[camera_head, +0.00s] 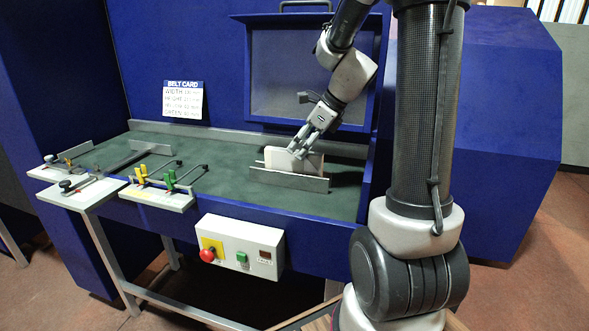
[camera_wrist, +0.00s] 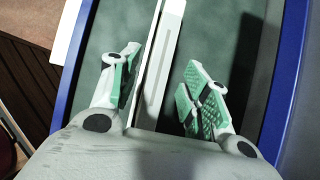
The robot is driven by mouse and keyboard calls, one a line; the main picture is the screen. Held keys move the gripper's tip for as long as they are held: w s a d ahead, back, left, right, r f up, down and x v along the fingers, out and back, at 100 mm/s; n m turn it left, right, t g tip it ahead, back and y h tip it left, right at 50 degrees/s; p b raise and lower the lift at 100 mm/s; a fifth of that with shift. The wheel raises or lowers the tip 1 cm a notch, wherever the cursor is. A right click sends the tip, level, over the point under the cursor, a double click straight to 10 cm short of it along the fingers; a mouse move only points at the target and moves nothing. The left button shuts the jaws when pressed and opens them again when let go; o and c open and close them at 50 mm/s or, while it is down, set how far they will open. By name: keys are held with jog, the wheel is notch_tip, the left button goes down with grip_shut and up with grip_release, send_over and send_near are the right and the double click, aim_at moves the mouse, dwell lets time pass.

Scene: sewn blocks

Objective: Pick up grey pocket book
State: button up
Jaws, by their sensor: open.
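A pale grey-white book (camera_head: 308,163) stands on edge on the green belt, behind a low metal rail (camera_head: 290,180). My gripper (camera_head: 302,151) is above it at its top edge, with the fingers pointing down. In the wrist view the book's pale narrow edge (camera_wrist: 164,62) runs between the two green-padded fingers of my gripper (camera_wrist: 163,64), with a gap on each side. The fingers are open. The book's lower part is hidden by the rail in the head view, and my palm hides its near end in the wrist view.
A blue hood with a panel (camera_head: 298,85) rises behind the book. Metal guides and clamps (camera_head: 165,172) with yellow and green handles lie at the belt's left. A white control box (camera_head: 240,246) is on the front.

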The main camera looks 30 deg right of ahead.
aim_at(296, 151)
jog(key=x, duration=0.4)
jog(key=shift+a+f, duration=0.15)
grip_shut()
jog(key=shift+w, duration=0.1)
